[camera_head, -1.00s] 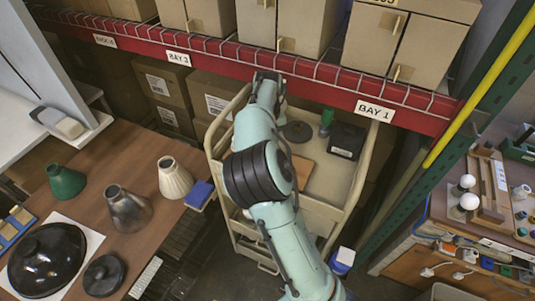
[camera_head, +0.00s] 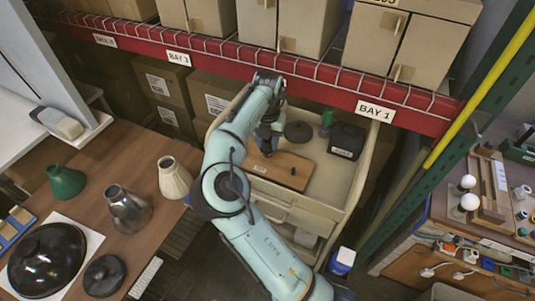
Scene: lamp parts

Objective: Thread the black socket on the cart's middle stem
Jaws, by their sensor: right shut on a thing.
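The beige cart (camera_head: 343,196) stands in the middle under the shelf. A brown wooden board (camera_head: 305,178) lies on its top, with a small dark upright piece (camera_head: 293,171) near its right part. My right gripper (camera_head: 267,150) is over the left part of the board, pointing down. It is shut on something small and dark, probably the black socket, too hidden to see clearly. The middle stem cannot be made out by the gripper, and I cannot tell whether the held piece touches it. My left gripper is not in view.
On the cart, a dark round disc (camera_head: 298,132), a green item (camera_head: 327,120) and a black box (camera_head: 347,141) stand behind the board. The red shelf beam (camera_head: 320,92) runs close behind. A brown table (camera_head: 150,220) with several lampshades is at left, a workbench (camera_head: 440,210) at right.

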